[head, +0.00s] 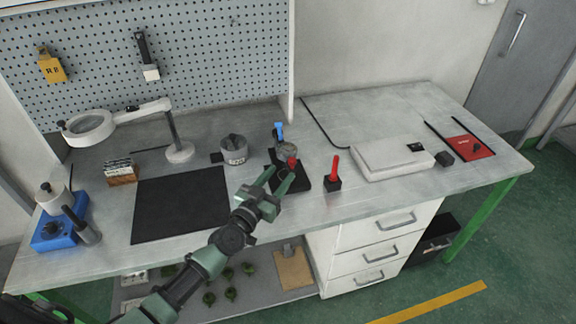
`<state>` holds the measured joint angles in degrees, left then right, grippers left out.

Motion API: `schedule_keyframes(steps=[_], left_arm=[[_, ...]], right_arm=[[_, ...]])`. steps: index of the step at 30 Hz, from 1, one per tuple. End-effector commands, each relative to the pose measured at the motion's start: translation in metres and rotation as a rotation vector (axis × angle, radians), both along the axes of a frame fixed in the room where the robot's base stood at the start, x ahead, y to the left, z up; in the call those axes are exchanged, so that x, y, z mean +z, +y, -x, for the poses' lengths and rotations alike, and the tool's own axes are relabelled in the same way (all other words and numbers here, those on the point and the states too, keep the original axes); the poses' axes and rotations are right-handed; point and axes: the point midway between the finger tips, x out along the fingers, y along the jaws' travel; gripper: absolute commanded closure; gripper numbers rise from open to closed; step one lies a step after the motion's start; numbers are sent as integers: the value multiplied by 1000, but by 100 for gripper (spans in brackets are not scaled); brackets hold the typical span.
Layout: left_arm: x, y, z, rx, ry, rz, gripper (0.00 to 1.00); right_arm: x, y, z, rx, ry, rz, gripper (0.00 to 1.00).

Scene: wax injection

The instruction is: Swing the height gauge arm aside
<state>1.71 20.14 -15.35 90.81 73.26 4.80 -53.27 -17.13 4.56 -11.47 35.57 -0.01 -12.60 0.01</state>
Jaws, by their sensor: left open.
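The height gauge (288,153) stands on a small black base (303,182) near the middle of the bench. It shows a round grey dial-like part, a blue upright piece (279,131) and a red part (292,162) low at the front. My left gripper (279,176) reaches up from the lower left. The fingers hide some of the base. My right gripper is out of view.
A red-handled block (333,174) stands just right of the gauge, and a grey pot (234,150) to its left. A black mat (181,205), magnifier lamp (91,127) and blue device (59,230) are further left. A white flat box (392,158) lies to the right.

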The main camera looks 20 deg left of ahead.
Motion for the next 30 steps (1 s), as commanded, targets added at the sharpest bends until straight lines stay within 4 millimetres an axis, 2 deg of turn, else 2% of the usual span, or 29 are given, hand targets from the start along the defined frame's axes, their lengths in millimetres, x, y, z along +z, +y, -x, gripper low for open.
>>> schedule_keyframes(steps=[3,9,20,21,25,30], left_arm=[[0,-4,-21,0,-2,0,57],[-1,-9,-46,-1,0,0,57],[0,-11,-53,-2,1,0,57],[0,-11,-53,-2,1,0,62],[0,-11,-52,-2,1,0,98],[0,-11,-52,-2,1,0,100]], right_arm=[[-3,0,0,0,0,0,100],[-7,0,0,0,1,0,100],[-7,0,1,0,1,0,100],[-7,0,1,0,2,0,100],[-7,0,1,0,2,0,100],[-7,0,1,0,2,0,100]])
